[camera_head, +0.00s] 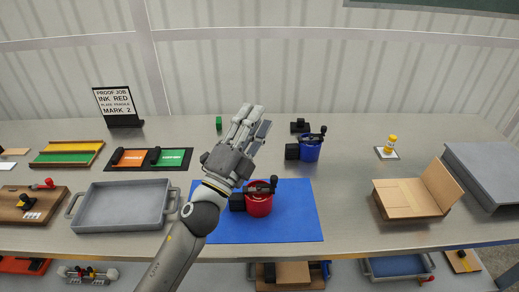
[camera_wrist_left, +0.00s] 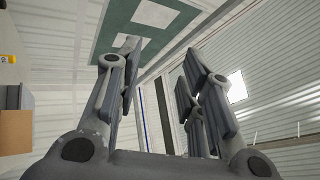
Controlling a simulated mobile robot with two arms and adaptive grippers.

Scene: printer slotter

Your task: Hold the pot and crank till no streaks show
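A red pot (camera_head: 259,207) with a black crank (camera_head: 263,186) across its top stands on a blue mat (camera_head: 290,228) at the front middle of the table. A black block (camera_head: 237,201) is at its left side. A similar blue pot (camera_head: 309,153) with a dark crank stands farther back. My right gripper is not in view.
A sign (camera_head: 114,100) reads "PROOF JOB INK RED" and "MARK 2". Table between mat and box is clear.

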